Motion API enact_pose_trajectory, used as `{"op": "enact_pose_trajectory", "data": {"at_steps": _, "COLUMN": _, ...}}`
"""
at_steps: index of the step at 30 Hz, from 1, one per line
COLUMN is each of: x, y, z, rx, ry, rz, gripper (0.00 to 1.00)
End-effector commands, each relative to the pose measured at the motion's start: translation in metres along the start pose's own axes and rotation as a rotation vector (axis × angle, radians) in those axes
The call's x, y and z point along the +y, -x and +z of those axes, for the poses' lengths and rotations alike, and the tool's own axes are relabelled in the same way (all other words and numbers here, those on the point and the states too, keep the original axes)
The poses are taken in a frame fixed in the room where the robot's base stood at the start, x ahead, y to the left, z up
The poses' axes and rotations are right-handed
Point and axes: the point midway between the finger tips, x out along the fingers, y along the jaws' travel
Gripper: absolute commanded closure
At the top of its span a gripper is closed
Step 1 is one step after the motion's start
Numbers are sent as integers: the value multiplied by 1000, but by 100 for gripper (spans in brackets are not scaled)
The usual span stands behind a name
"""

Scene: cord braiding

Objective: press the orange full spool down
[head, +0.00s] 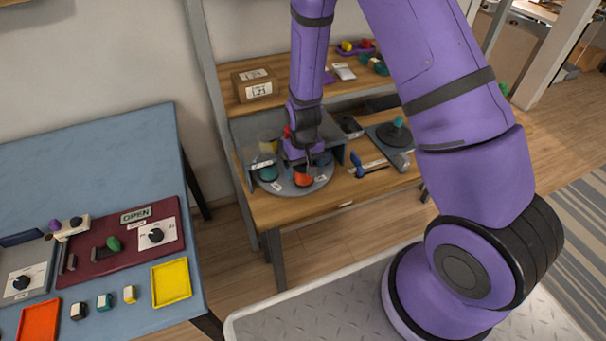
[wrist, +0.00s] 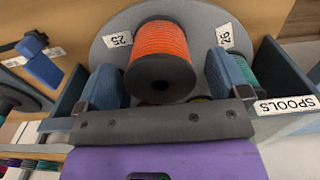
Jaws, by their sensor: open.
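The orange full spool (wrist: 158,45) stands on a grey round plate (wrist: 110,22) in the wrist view, with its black flange towards me. Labels reading 25 and 26 sit on the plate on either side of it. In the head view the orange spool (head: 303,180) is near the front of the grey plate (head: 290,190). My gripper (wrist: 162,72) is open, its two blue fingers to the left and right of the spool. In the head view my gripper (head: 303,158) is just above and behind the spool. Whether it touches the spool is unclear.
A grey holder (wrist: 290,85) labelled SPOOLS stands around the plate. Right of it are a blue-handled tool (head: 356,162) and a black disc with a teal knob (head: 396,130). A cardboard box (head: 255,86) is on the shelf above. The blue table (head: 90,150) holds panels and trays.

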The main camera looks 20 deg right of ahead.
Motion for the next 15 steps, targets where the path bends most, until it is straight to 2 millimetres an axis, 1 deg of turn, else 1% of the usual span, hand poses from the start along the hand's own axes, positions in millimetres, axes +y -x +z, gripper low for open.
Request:
{"op": "enact_pose_trajectory", "data": {"at_steps": 4, "x": 0, "y": 4, "z": 0, "rx": 1, "ry": 0, "rz": 0, "gripper": 6}}
{"op": "enact_pose_trajectory", "data": {"at_steps": 15, "x": 0, "y": 30, "z": 0, "rx": 1, "ry": 0, "rz": 0, "gripper": 6}}
